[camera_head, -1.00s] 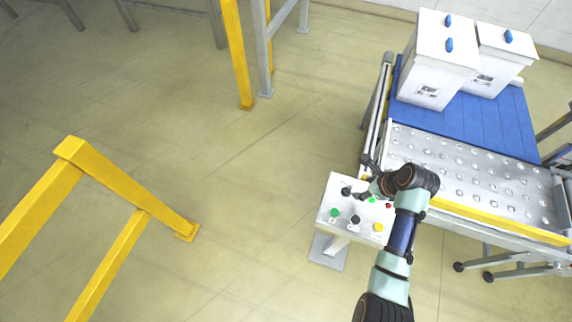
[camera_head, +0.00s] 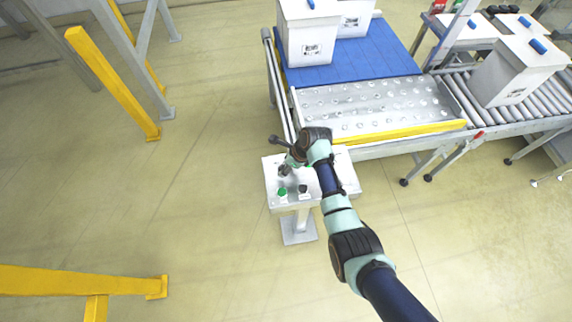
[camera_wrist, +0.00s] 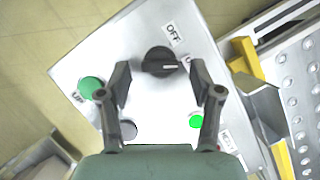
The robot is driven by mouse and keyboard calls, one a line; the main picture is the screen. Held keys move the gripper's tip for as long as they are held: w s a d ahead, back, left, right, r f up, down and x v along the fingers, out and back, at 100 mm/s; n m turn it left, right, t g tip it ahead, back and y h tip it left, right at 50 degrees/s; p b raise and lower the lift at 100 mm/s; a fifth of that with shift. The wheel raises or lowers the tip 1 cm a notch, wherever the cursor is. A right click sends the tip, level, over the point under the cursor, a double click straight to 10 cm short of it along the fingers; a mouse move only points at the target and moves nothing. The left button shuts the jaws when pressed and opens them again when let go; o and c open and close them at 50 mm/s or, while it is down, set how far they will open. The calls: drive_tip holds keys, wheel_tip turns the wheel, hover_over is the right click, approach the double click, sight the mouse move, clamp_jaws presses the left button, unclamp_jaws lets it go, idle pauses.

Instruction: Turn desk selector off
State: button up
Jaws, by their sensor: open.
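The black desk selector (camera_wrist: 158,60) is a round knob on a light grey control desk (camera_wrist: 110,48). Its white mark points right in the wrist view, towards a label mostly hidden by a finger. An OFF label (camera_wrist: 172,33) is beside the knob, above it in the picture. My gripper (camera_wrist: 160,74) is open, with one finger on each side of the knob. In the head view my gripper (camera_head: 290,162) is over the back left of the control desk (camera_head: 275,195).
A green button (camera_wrist: 90,88), a dark button (camera_wrist: 128,130) and a lit green one (camera_wrist: 196,121) are close to the fingers. A conveyor with a yellow edge (camera_head: 400,132) and white boxes (camera_head: 305,40) stands behind the desk.

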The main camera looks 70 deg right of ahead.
drive_tip(key=c, duration=1.1)
drive_tip(key=shift+c, duration=0.2)
drive_tip(key=shift+n, duration=0.4)
drive_tip(key=shift+d+n+y, duration=0.2)
drive_tip(key=shift+n+y, duration=0.3)
drive_tip(key=shift+n, duration=0.4)
drive_tip(key=n+b, duration=0.1)
drive_tip(key=n+y, duration=0.1)
drive_tip(key=n, duration=0.1)
drive_tip(key=shift+w+d+f+n+g+b, duration=0.1)
drive_tip(key=shift+d+f+n+g+b, duration=0.05)
drive_tip(key=shift+n+g+b, duration=0.2)
drive_tip(key=n+b, duration=0.1)
drive_tip(key=n, duration=0.1)
drive_tip(key=n+g+y+b, duration=0.1)
drive_tip(key=n+b, duration=0.1)
drive_tip(key=shift+w+d+b, duration=0.15)
drive_tip(key=shift+b, duration=0.15)
drive_tip(key=shift+n+g+y+b, duration=0.3)
drive_tip(key=shift+n+g+b, duration=0.05)
drive_tip(key=shift+n+b, duration=0.5)
